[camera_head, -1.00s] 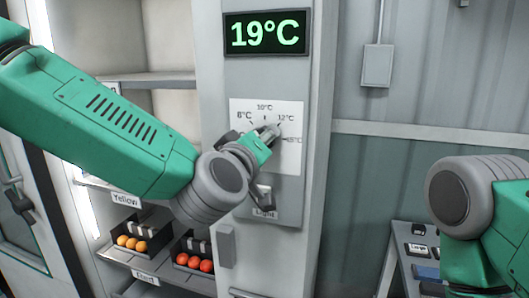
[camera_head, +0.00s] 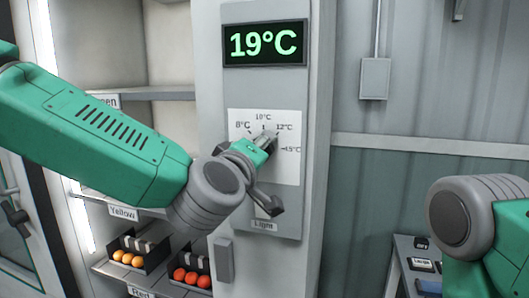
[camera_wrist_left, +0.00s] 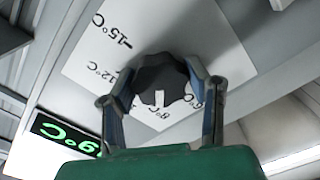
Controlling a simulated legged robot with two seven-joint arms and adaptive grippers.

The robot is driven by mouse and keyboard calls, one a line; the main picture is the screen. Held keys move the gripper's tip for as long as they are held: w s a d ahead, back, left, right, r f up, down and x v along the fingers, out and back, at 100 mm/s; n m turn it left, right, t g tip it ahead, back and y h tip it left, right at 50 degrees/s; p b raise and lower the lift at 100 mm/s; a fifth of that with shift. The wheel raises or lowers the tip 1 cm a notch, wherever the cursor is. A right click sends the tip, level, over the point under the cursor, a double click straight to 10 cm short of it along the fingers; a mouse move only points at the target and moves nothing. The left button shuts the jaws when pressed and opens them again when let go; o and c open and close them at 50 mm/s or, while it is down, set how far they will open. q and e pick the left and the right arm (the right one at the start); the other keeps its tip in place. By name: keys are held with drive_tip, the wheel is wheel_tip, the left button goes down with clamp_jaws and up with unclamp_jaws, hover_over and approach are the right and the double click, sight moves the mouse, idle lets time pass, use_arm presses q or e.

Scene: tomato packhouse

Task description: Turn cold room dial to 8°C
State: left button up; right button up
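The cold room dial (camera_wrist_left: 172,80) is a dark, scalloped knob on a white scale plate (camera_head: 291,170) marked 8, 10, 12 and 15°C. In the left wrist view its white mark points down, toward the side of the 8°C label. My left gripper (camera_wrist_left: 160,88) has one finger on each side of the knob, apparently touching it. In the head view my left gripper (camera_head: 268,142) hides most of the dial. The display (camera_head: 264,43) above reads 19°C in green. My right arm shows at the right edge; its gripper is out of view.
A "Light" label (camera_head: 265,225) sits below the scale plate, partly behind a dark part. Shelves at left hold a crate of orange tomatoes (camera_head: 128,259) and one of red tomatoes (camera_head: 190,278). A grey wall box (camera_head: 375,79) is at right, above a small table.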

use_arm(q)
drive_tip(key=shift+o, duration=0.8)
drive_tip(key=shift+a, duration=0.15)
drive_tip(key=shift+s+a, duration=0.2)
use_arm(e)
drive_tip(key=shift+s+a+r, duration=0.15)
drive_tip(key=shift+a, duration=0.15)
use_arm(q)
drive_tip(key=shift+s, duration=0.1)
drive_tip(key=v, duration=1.1)
drive_tip(key=shift+s+a, duration=0.3)
drive_tip(key=shift+d+f, duration=0.1)
use_arm(e)
drive_tip(key=shift+d, duration=0.1)
